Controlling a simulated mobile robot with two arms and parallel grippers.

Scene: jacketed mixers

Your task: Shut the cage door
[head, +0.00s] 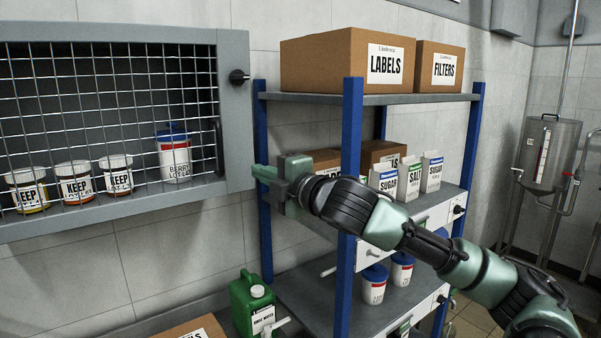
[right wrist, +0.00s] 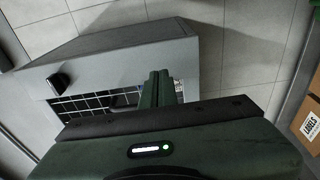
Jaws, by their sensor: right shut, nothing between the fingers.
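The grey cage (head: 235,120) is mounted on the wall at the left in the head view. Its wire-mesh front (head: 100,95) covers most of that side, with a dark upright handle (head: 218,145) at the mesh's right edge. I cannot tell whether the door stands slightly ajar. A black knob (head: 238,76) sits on the right-hand frame; a knob also shows in the right wrist view (right wrist: 60,79). My right gripper (head: 259,172) is shut and empty, pointing left just right of the cage's lower right corner. In the wrist view its fingers (right wrist: 156,88) overlap the cage. My left gripper is out of view.
Several jars (head: 75,184) and a blue-lidded tub (head: 174,155) stand behind the mesh. A blue-post shelf rack (head: 351,200) with boxes and cartons stands close right, behind and beside my right arm. A green jug (head: 250,305) is below the cage.

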